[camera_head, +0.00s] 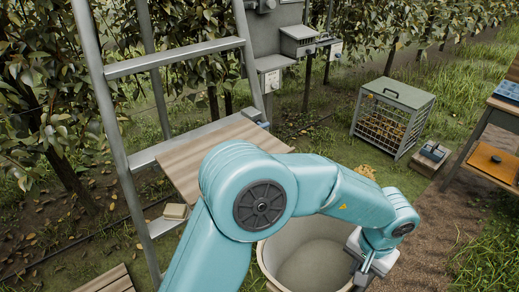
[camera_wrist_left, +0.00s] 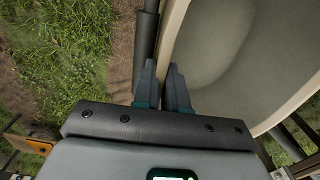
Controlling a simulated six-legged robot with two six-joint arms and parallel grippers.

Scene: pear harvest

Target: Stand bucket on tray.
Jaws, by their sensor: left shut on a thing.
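A large cream bucket (camera_head: 305,262) with an empty-looking inside is at the bottom centre of the head view, partly hidden behind my left arm. My left gripper (camera_head: 368,268) is at its right rim. In the left wrist view my left gripper (camera_wrist_left: 163,75) has its two fingers close together on the pale rim of the bucket (camera_wrist_left: 215,40), one on each side of the wall. A wooden slatted board (camera_head: 215,150), which may be the tray, lies level at the ladder, left of the bucket and partly covered by my arm. My right gripper is not in view.
A grey metal ladder (camera_head: 115,120) stands at the left, with a small tan block (camera_head: 176,211) on its lower step. A lidded wire crate (camera_head: 393,115) stands on the grass at the right. A wooden table (camera_head: 490,155) is at the right edge.

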